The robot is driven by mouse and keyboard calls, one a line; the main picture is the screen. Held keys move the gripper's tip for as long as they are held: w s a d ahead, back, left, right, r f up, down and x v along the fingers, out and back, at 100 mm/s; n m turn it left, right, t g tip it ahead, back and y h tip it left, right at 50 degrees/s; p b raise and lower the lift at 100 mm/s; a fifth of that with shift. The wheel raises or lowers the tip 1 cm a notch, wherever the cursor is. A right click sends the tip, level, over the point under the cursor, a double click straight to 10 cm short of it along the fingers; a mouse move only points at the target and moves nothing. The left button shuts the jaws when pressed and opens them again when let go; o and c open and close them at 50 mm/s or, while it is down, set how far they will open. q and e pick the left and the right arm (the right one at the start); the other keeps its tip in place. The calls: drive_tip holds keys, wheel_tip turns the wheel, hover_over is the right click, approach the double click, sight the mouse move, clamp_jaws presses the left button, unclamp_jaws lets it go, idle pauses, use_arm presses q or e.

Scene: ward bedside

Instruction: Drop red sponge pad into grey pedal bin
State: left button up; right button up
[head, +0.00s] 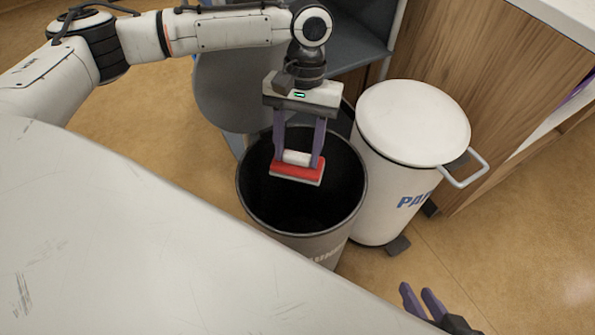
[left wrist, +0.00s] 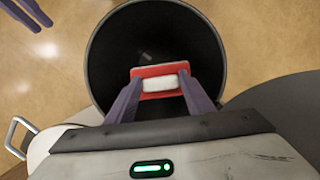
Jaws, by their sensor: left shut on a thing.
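The red sponge pad (head: 296,173) has a white block on its top. My left gripper (head: 298,160) is shut on it and holds it over the open mouth of the grey pedal bin (head: 310,243). In the left wrist view the pad (left wrist: 150,71) sits between the purple fingers of my left gripper (left wrist: 159,85), with the dark inside of the bin (left wrist: 112,60) around it. The bin's grey lid (head: 225,95) stands raised behind it. My right gripper (head: 424,298) shows at the lower right of the head view, its purple fingers apart and empty.
A white bin (head: 380,190) with a closed lid, a side handle and partly hidden blue lettering stands right of the grey bin. A wooden cabinet (head: 480,90) is behind it. Open floor (head: 500,255) lies at the right.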

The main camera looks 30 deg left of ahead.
use_arm(q)
drive_tip(key=o, duration=1.1)
drive_tip(key=shift+w+r, duration=0.1)
drive_tip(key=shift+r, duration=0.15)
drive_tip(key=p+v, duration=0.4)
drive_tip(key=v, duration=0.5)
drive_tip(key=shift+r, duration=0.45)
use_arm(e)
drive_tip(key=shift+s+d+r+m+t+h, duration=0.25)
drive_tip(key=shift+s+d+r+t, duration=0.1)
drive_tip(key=shift+d+r, duration=0.25)
drive_tip(key=shift+s+d+r+m+t+h, duration=0.15)
drive_tip(key=shift+s+d+r+m+t, duration=0.15)
drive_tip(key=shift+d+r, duration=0.3)
drive_tip(key=shift+a, duration=0.1)
